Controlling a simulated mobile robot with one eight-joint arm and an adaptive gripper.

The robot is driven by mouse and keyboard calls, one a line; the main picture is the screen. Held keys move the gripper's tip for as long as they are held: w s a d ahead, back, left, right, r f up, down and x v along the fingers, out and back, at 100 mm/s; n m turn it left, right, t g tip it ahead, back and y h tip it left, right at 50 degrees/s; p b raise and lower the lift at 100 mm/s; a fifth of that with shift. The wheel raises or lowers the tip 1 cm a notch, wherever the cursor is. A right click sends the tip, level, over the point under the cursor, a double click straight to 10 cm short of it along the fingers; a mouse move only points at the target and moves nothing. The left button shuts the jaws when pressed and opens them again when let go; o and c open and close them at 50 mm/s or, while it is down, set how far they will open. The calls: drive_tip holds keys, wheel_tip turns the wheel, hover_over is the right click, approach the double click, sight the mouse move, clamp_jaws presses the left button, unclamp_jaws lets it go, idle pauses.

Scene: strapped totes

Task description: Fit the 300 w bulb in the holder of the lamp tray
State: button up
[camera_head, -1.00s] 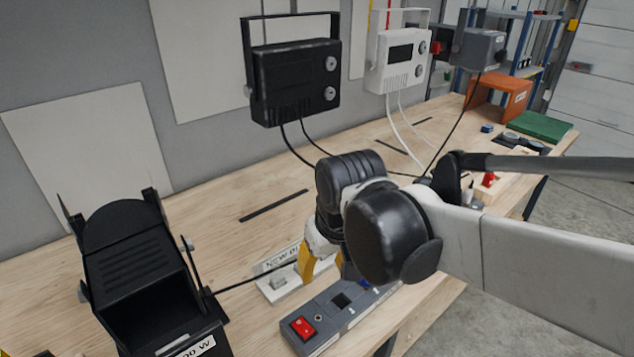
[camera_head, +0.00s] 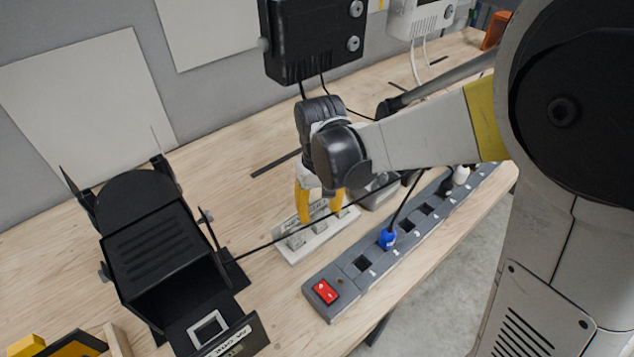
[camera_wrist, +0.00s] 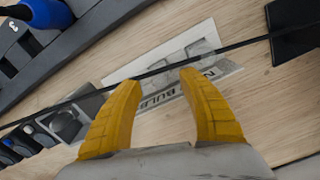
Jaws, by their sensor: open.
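The black lamp (camera_head: 150,240) stands at the left of the bench. Its lamp tray (camera_head: 250,338) sticks out at the lower front, with a pale square holder (camera_head: 208,328) on it. A white stand marked as new bulb (camera_head: 290,256) lies right of the lamp.
A thin black cable (camera_head: 280,240) runs from the lamp across the stand, beneath my fingers in the wrist view. A grey power strip (camera_head: 335,275) with a red switch (camera_head: 325,291) and a blue plug (camera_head: 387,239) lies in front.

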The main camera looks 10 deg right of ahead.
drive_tip(key=shift+f, duration=1.2)
drive_tip(key=c, duration=1)
clamp_jaws()
drive_tip(key=shift+r, duration=0.1)
drive_tip(key=shift+r+p, duration=1.2)
drive_tip(key=shift+r, duration=0.7)
drive_tip(key=shift+r, duration=0.1)
